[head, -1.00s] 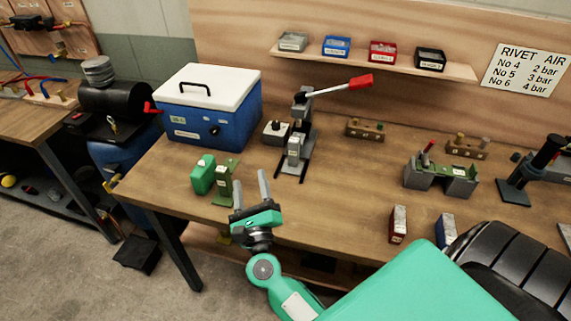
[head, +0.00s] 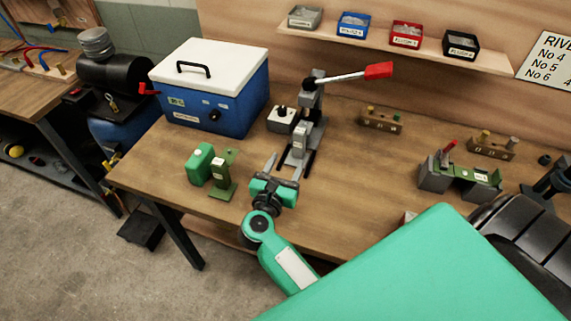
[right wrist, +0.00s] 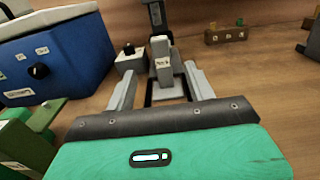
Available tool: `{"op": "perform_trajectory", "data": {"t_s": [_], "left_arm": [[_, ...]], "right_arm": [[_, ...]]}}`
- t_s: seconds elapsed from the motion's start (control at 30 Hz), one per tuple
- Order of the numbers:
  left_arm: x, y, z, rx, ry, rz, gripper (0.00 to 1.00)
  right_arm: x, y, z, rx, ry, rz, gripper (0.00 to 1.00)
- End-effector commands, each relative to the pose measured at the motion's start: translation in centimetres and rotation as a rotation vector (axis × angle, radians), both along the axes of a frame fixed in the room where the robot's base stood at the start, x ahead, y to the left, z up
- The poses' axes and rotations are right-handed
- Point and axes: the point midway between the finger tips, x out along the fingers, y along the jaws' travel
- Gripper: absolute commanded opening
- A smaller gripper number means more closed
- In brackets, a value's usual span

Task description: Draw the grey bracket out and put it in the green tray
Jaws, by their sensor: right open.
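A grey labelled bracket (head: 299,143) stands upright at the front of the lever press (head: 313,103). It also shows in the right wrist view (right wrist: 163,66), just beyond the fingertips and between their lines. My right gripper (head: 284,169) is open and empty, low over the bench in front of the press, pointing at the bracket. Its two fingers show in the right wrist view (right wrist: 160,84), one to each side. I cannot tell how far the bracket is from the fingertips. I cannot make out a green tray. My left gripper is not in view.
A green canister (head: 199,166) and a green stand (head: 222,178) are close left of my right gripper. A blue box with white lid (head: 211,98) stands behind them. A green-and-grey fixture (head: 462,178) is at right. Bench between press and fixture is mostly clear.

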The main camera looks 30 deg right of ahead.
Motion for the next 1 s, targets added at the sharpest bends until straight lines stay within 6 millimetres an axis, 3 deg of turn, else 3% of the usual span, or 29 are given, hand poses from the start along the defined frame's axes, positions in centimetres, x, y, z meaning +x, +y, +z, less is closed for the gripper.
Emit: {"op": "perform_trajectory", "data": {"t_s": [0.17, 0.7, 1.0], "left_arm": [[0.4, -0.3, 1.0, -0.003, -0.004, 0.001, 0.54], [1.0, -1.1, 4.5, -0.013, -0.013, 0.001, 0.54], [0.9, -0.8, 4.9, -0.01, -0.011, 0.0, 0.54]], "right_arm": [[1.3, -1.5, 0.4, -0.004, -0.001, 0.0, 0.55], [7.7, -9.0, 0.3, -0.005, 0.001, 0.0, 0.55], [8.9, -10.4, 0.1, -0.001, 0.0, 0.001, 0.55]]}}
